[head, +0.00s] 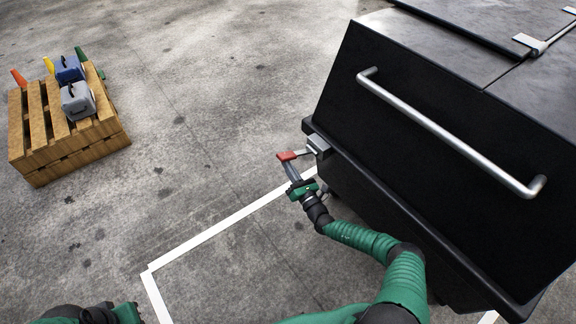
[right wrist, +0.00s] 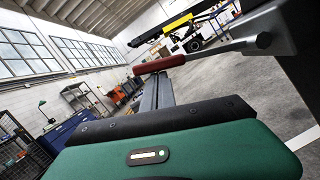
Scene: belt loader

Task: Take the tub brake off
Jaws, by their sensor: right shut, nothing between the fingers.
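The tub (head: 420,140) is a large black box with a silver bar handle (head: 450,132) on its sloped face, at the right of the head view. The brake lever (head: 287,156) has a red grip and a metal arm fixed to a grey bracket (head: 318,145) at the tub's lower corner. In the right wrist view the red grip (right wrist: 159,65) lies just beyond the fingers, with its metal arm running right. My right gripper (head: 292,171) is shut and empty, its tips close to the red grip; contact is unclear.
A wooden pallet stack (head: 70,145) with grey and blue cases (head: 77,101) stands at the far left. White lines (head: 215,230) mark the concrete floor beside the tub. The floor between pallets and tub is clear.

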